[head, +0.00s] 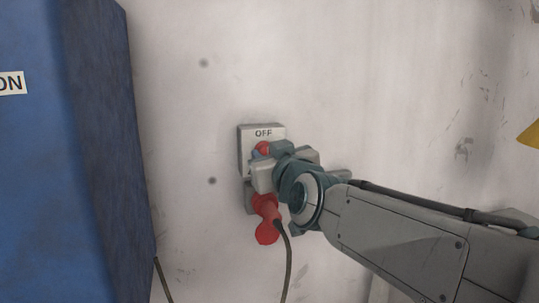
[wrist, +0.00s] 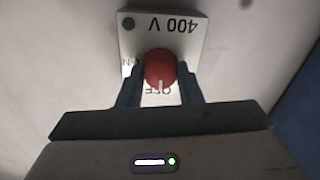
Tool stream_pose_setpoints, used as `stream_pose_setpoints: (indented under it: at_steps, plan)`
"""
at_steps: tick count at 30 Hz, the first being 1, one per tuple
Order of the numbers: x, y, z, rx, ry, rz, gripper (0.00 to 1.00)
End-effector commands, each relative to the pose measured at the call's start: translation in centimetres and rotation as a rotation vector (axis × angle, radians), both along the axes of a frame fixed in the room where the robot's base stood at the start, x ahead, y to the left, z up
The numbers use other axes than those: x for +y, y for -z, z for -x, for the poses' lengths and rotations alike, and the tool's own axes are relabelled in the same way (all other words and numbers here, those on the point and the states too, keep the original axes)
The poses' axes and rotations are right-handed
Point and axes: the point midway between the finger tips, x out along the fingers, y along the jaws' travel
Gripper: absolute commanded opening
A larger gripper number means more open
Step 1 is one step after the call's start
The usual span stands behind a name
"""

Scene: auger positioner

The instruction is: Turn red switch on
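The red switch is a round red knob (wrist: 160,69) on a light switch box (wrist: 190,40) on the wall. In the wrist view the box appears upside down, with "400 V", "ON" and "OFF" lettering. A white mark on the knob points toward "OFF". My gripper (wrist: 161,75) has one finger on each side of the knob, with what look like narrow gaps. In the head view, the knob (head: 263,148) shows just below the "OFF" label, and my gripper (head: 268,165) partly covers it and the box (head: 247,140).
A red plug (head: 266,217) with a dark cable (head: 288,262) sits below the box, close under my wrist. A large blue cabinet (head: 95,140) stands at the left. The wall (head: 380,80) above and right of the box is clear.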

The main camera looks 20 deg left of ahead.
Motion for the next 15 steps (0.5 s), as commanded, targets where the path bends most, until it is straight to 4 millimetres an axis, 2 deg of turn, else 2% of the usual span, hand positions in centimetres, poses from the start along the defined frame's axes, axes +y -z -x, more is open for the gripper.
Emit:
stream_pose_setpoints:
  at_steps: [15]
  plan:
    - [0.04, 0.2, 0.04, 0.032, -0.001, -0.053, 0.09]
